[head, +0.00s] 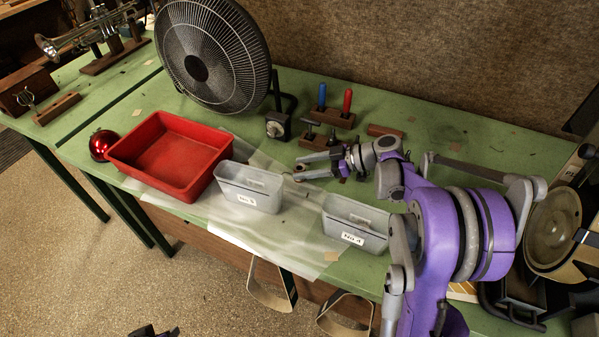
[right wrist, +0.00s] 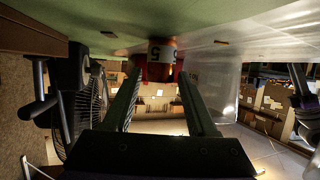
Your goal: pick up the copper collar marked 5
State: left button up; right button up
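The copper collar marked 5 (right wrist: 161,52) shows in the right wrist view, at the top middle, with a pale band bearing a dark 5. It stands on the green bench top, which appears upside down there. My right gripper (right wrist: 160,76) is open, with one finger on each side of the collar in that picture. I cannot tell whether either finger touches it. In the head view my right gripper (head: 298,169) is low over the bench behind the grey bins, fingers apart. The collar is not clear there. Only a small dark part of what may be my left gripper shows at the bottom edge.
A grey bin marked No.3 (head: 246,201) and another marked No.4 (head: 352,239) stand in front of the gripper. A red tray (head: 123,150) is left. A black fan (head: 208,60), a wooden stand with blue and red handles (head: 329,116) and a brown block (head: 385,131) are behind.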

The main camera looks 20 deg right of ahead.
grip_shut()
jog(key=shift+r, duration=0.1)
